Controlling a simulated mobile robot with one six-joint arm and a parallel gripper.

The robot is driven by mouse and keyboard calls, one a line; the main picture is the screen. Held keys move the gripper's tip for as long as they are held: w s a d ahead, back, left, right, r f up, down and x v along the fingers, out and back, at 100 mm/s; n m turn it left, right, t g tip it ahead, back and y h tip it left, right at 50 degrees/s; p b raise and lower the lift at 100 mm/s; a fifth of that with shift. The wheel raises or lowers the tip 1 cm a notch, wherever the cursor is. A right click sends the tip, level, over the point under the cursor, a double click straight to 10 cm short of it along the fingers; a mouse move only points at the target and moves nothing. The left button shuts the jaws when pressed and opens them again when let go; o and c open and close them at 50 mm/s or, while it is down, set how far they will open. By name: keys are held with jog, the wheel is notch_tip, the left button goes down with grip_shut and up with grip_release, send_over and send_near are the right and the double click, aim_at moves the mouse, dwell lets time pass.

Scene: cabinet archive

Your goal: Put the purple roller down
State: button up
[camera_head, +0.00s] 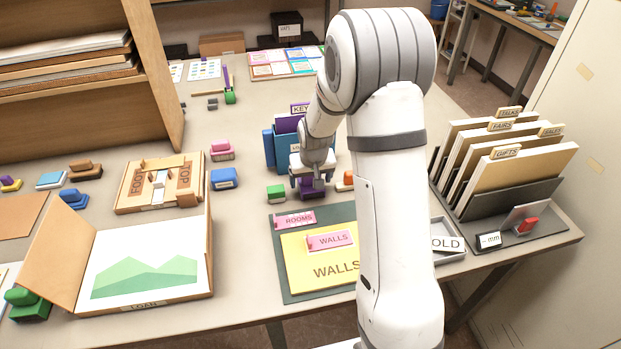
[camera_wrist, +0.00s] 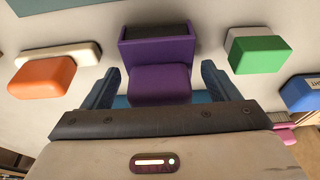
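The purple roller (camera_wrist: 158,50) is below my gripper, with a dark strip along its base and its purple grip block (camera_wrist: 160,84) toward me in the wrist view. In the head view the purple roller (camera_head: 311,190) shows partly under my gripper (camera_head: 309,180) and appears to stand on the table. In the wrist view the two blue fingers of my gripper (camera_wrist: 160,88) are on either side of the grip block, with a narrow gap at each side. The gripper looks open.
A green roller (camera_head: 276,193) stands left of the purple one and an orange one (camera_head: 346,180) right. A blue file holder (camera_head: 283,150) is behind. In front lies a dark green mat (camera_head: 287,283) with a yellow folder (camera_head: 308,256) and pink labels.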

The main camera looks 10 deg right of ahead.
aim_at(313, 191)
jog(key=shift+r, duration=0.25)
jog(key=b+v, duration=0.1)
jog(key=v, duration=1.1)
jog(key=s+r, duration=0.3)
jog(key=s, duration=0.9)
jog(key=s+r, duration=0.3)
jog(key=s, duration=1)
jog(key=shift+s+d, duration=0.2)
jog(key=shift+s, duration=0.15)
jog(key=shift+r, duration=0.1)
